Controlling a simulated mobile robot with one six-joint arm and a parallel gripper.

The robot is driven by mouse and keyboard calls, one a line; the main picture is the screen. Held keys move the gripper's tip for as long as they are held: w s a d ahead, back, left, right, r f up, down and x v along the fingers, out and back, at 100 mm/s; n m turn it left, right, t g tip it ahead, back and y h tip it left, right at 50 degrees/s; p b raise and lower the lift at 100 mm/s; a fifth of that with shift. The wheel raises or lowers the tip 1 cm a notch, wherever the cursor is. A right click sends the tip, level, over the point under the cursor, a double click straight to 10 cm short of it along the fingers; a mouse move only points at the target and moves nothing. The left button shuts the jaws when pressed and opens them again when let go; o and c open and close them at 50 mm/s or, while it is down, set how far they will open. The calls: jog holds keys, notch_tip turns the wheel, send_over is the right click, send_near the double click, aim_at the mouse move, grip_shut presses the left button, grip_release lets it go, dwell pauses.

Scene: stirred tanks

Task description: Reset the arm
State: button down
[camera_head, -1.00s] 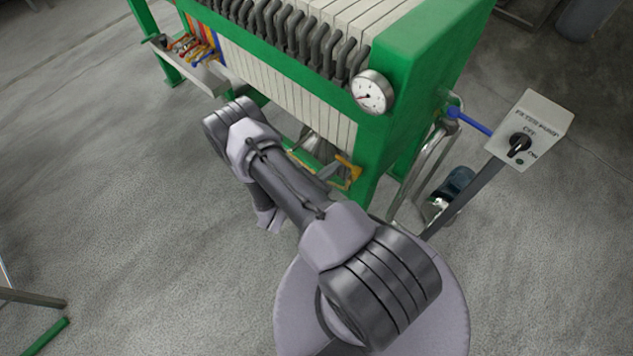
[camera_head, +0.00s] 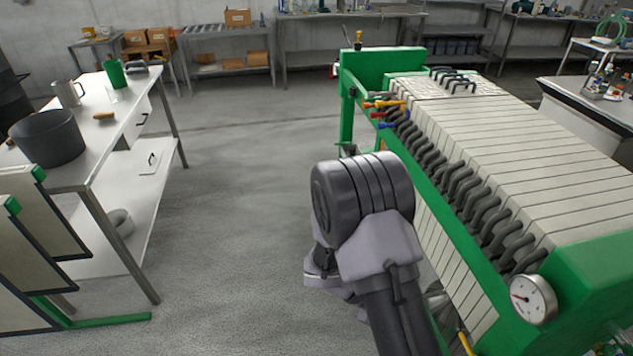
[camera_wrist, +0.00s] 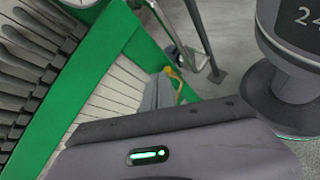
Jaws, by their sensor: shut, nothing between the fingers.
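My arm reaches up from the bottom of the head view, folded, with a dark ribbed joint nearest the middle. My gripper (camera_wrist: 160,92) shows in the wrist view, where its dark body with a lit green light fills the bottom. Its grey fingers stick out beyond the body, shut and empty. In the head view the gripper is mostly hidden behind my arm. The green filter press (camera_head: 597,262) with white plates (camera_head: 500,140) stands close on the right of my arm. It also shows in the wrist view (camera_wrist: 150,45), beside and behind the fingers.
A pressure gauge (camera_head: 532,299) and a row of dark handles (camera_head: 470,190) line the press's near side. A white table (camera_head: 85,172) with a dark pot (camera_head: 48,138) stands at the left. Bare floor (camera_head: 230,200) lies between table and press. Shelves and benches line the back wall.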

jog(key=s+a+r+m+t+y, duration=0.3)
jog(key=a+r+m+y, duration=0.1)
jog(key=r, duration=0.4)
jog(key=s+a+r+m+t+y, duration=0.3)
jog(key=s+a+r+m+y, duration=0.1)
jog(key=r, duration=0.5)
jog(key=s+a+r+m+t+y, duration=0.3)
jog(key=a+r+m+y, duration=0.2)
jog(key=r, duration=0.4)
jog(key=shift+s+a+r+m+t, duration=0.25)
jog(key=shift+a+m+t, duration=0.05)
jog(key=shift+a+m, duration=0.2)
